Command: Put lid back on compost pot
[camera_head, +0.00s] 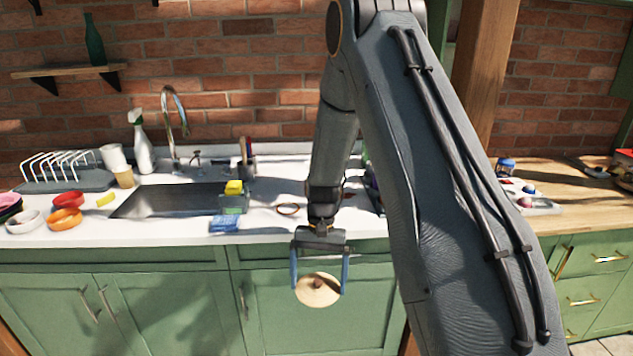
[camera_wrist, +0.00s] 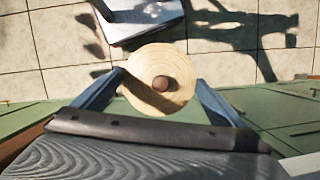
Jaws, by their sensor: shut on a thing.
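A round, pale wooden lid with a brown knob hangs in front of the green cabinet doors in the head view (camera_head: 318,291). My gripper (camera_head: 320,283) is shut on the lid, with its two blue fingers at opposite sides of the rim. The lid (camera_wrist: 150,98) also shows between the fingers of my gripper (camera_wrist: 160,80) in the wrist view, its knob facing the camera and tiled floor beyond. I cannot make out the compost pot in either view; my arm hides part of the counter.
The white counter (camera_head: 180,225) holds a sink (camera_head: 165,202), a dish rack (camera_head: 65,170), several coloured bowls (camera_head: 65,219), a spray bottle (camera_head: 141,145), a yellow sponge (camera_head: 233,187) and a blue packet (camera_head: 224,223). A wooden counter (camera_head: 560,180) stands at right.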

